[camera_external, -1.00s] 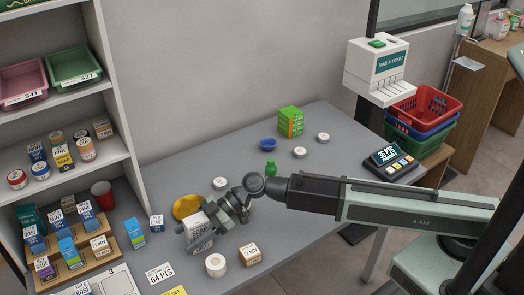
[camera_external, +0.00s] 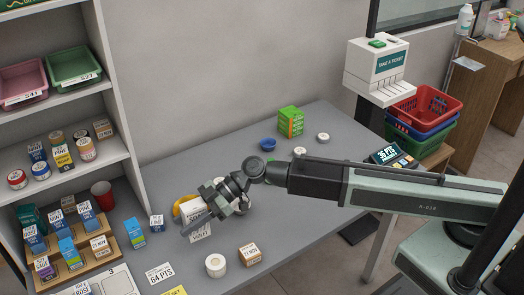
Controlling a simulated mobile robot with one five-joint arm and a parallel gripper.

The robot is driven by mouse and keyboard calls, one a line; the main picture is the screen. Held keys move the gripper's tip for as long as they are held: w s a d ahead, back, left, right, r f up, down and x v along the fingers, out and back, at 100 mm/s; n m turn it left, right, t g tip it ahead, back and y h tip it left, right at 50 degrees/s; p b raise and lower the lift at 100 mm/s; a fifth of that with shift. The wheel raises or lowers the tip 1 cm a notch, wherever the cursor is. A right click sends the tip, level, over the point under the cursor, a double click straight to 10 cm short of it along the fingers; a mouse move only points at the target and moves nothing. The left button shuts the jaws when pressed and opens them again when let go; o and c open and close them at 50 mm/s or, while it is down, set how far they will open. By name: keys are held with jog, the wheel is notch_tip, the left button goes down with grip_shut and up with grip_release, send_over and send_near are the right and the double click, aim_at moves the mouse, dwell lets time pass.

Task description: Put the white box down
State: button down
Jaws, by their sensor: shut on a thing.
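My gripper (camera_external: 207,220) is shut on the white box (camera_external: 194,209), which has dark lettering on its side. The box is over the grey counter (camera_external: 308,205), in front of a yellow round thing (camera_external: 180,204) that it partly hides. A white label card (camera_external: 200,232) with dark print lies just below the box. I cannot tell whether the box touches the counter.
A white roll (camera_external: 215,265) and a small brown-and-white box (camera_external: 250,253) stand in front of my gripper. The right front counter is clear.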

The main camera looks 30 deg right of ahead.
aim_at(182, 213)
notch_tip(182, 213, up, 5)
jog(key=p, duration=0.2)
jog(key=shift+f+p, duration=0.2)
jog(key=shift+p, duration=0.15)
jog(key=shift+f, duration=0.15)
